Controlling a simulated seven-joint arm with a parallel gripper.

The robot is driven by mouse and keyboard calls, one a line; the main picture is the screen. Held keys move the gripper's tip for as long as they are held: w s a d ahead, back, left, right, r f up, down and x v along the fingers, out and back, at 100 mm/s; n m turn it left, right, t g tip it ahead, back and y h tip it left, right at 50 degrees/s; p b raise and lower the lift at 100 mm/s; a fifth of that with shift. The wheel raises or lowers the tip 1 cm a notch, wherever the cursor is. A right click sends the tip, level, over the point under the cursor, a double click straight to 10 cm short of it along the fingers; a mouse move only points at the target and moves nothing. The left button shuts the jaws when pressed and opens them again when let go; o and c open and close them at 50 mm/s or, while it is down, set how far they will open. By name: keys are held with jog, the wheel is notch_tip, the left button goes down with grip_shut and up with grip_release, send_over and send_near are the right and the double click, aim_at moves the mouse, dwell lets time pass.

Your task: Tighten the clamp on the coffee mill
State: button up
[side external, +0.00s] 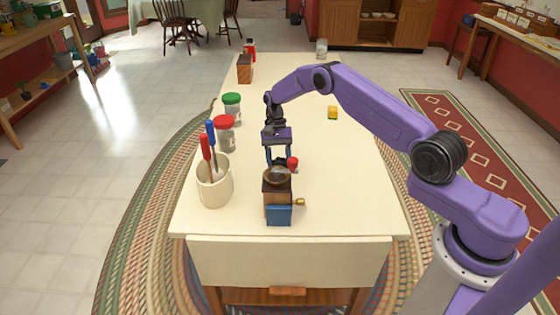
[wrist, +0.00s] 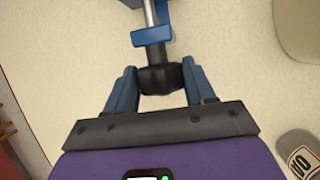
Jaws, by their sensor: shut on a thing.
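The coffee mill (side external: 278,204), a wooden box with a dark top, a blue lower front and a small brass-coloured knob, stands near the table's front edge. My gripper (side external: 279,161) points down just behind it. In the wrist view, my gripper (wrist: 165,80) is shut on a black knob (wrist: 160,76), a finger on each side. The knob joins a blue clamp part (wrist: 152,37) and a metal rod (wrist: 150,12). A small red ball (side external: 293,163) shows beside the fingers.
A cream crock (side external: 214,188) with a red-handled and a blue-handled tool stands left of the mill. Red-lidded (side external: 225,138) and green-lidded (side external: 232,110) jars stand behind it. A yellow block (side external: 332,113) lies further back. The table (side external: 350,190) is clear to the right.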

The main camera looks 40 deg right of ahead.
aim_at(277, 158)
jog(key=shift+w+a+f+g+h, duration=0.1)
jog(key=shift+w+g+h, duration=0.05)
jog(key=shift+g+h, duration=0.55)
jog(key=shift+m, duration=0.3)
jog(key=o, duration=1)
jog(key=shift+o, duration=0.2)
jog(key=shift+w+r, duration=0.4)
jog(key=shift+r, duration=0.15)
jog(key=shift+v, duration=0.9)
jog(key=shift+s+r, duration=0.15)
jog(key=shift+r, duration=3.4)
